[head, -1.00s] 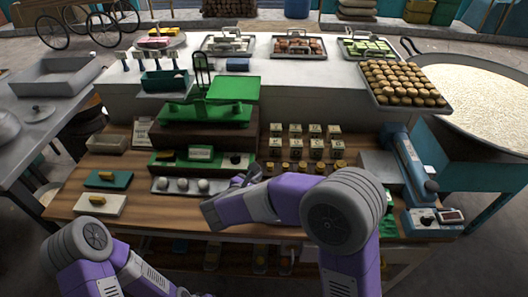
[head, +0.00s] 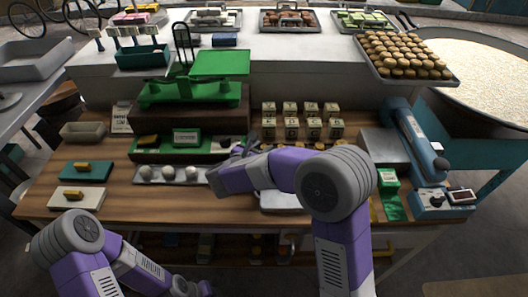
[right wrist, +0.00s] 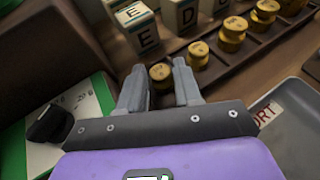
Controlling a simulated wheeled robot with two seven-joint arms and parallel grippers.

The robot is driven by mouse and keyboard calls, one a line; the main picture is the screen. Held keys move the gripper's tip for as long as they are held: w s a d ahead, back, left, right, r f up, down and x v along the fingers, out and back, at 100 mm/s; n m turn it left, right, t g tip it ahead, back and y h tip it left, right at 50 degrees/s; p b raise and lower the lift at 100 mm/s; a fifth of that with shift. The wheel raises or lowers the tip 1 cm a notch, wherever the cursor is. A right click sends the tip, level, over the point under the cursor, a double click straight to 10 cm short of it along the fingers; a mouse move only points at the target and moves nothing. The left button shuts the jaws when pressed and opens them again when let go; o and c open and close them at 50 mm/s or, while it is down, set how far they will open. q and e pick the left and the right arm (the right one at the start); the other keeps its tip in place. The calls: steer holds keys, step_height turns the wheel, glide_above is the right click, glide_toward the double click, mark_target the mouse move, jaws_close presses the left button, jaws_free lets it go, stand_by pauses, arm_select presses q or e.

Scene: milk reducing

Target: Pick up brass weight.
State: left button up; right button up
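A small brass weight (right wrist: 161,74) shows in the right wrist view at the end of the row, just beyond and between my right fingertips. My right gripper (right wrist: 160,66) is open around the near side of it, with no clear contact visible. More brass weights (right wrist: 232,34) stand in a dark rack going up and right. In the head view, my right gripper (head: 246,148) is at the left end of the brass row, and my arm hides part of it. My left gripper (head: 204,289) is low at the bottom edge, too small and cut off to read.
Lettered blocks (right wrist: 138,26) stand close behind the weights. A grey tray (right wrist: 290,115) lies at right. A green scale (head: 190,92) stands left of the block rows.

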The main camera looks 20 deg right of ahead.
steer(key=shift+w+d, duration=0.15)
jaws_close()
step_height(320, 180, up, 10)
steer(key=p, duration=0.3)
